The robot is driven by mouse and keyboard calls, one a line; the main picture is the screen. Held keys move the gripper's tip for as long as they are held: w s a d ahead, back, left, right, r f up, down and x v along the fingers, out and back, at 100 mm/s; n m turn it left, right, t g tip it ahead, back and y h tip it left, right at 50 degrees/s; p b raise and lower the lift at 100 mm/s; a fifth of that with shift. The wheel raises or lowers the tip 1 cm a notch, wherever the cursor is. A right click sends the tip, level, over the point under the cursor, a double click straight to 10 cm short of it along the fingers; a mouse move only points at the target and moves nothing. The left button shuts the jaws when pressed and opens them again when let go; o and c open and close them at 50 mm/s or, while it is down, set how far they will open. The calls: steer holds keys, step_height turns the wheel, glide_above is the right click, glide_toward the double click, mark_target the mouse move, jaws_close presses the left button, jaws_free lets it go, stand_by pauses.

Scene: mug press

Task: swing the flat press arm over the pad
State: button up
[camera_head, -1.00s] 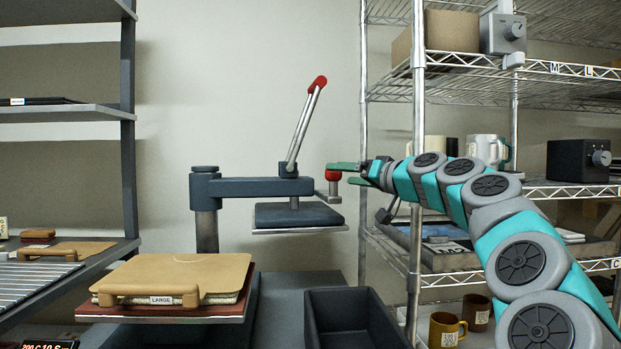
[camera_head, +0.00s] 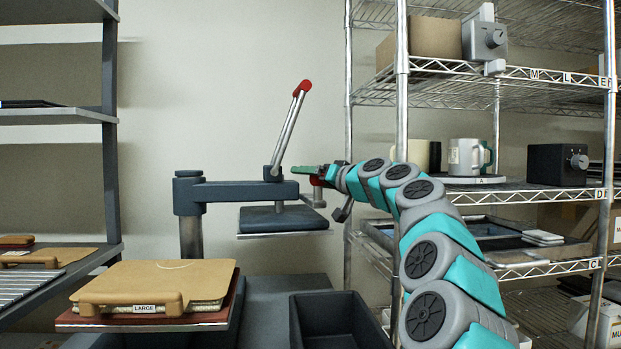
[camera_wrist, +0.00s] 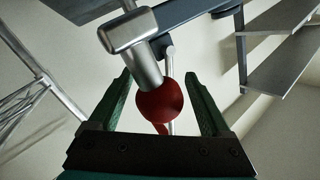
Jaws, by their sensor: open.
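The flat press arm (camera_head: 240,191) is a dark grey beam on a post (camera_head: 190,222), with a dark flat platen (camera_head: 283,218) below it and a red-tipped lever (camera_head: 292,128) above. The arm reaches right from the post. Its small red knob (camera_head: 316,181) is at the right end. My gripper (camera_head: 306,170) is at that end. In the wrist view the red knob (camera_wrist: 160,101), under a metal stub (camera_wrist: 136,48), lies between the open green fingers; contact is not clear. The pad (camera_head: 160,285), tan with a LARGE label, sits on a stand at lower left, left of the platen.
A black bin (camera_head: 338,322) stands in front, on the grey bench (camera_head: 270,290). A wire shelf (camera_head: 470,75) with mugs (camera_head: 466,156) and boxes is at the right, behind my arm. A dark shelf (camera_head: 50,116) is at the left. Open wall space lies behind the press.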

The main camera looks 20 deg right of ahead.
steer(key=shift+c, duration=0.3)
jaws_close()
stand_by(0.3)
stand_by(0.3)
